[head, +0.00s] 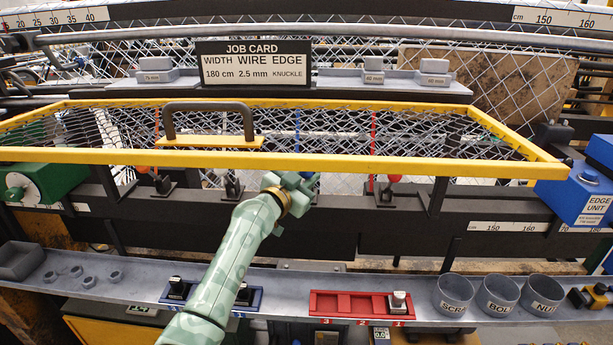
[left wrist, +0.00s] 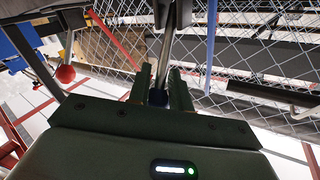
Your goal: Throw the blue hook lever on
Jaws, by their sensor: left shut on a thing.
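My left gripper (head: 300,184) is at the dark rail below the yellow guard frame, left of the red-knobbed lever. In the left wrist view its two fingers (left wrist: 160,92) are closed around the dark blue knob (left wrist: 157,97) of the blue hook lever. The lever's metal shaft (left wrist: 170,48) runs away from the fingers. In the head view the fingers and wrist hide most of this lever; a bit of blue (head: 316,178) shows beside them. My right gripper is in neither view.
A red-knobbed lever (head: 395,179) stands to the right, also in the left wrist view (left wrist: 66,73). An orange-knobbed lever (head: 143,169) is at left. The yellow mesh guard (head: 350,163) spans above. A shelf with red tray (head: 345,304) and cups (head: 454,291) lies below.

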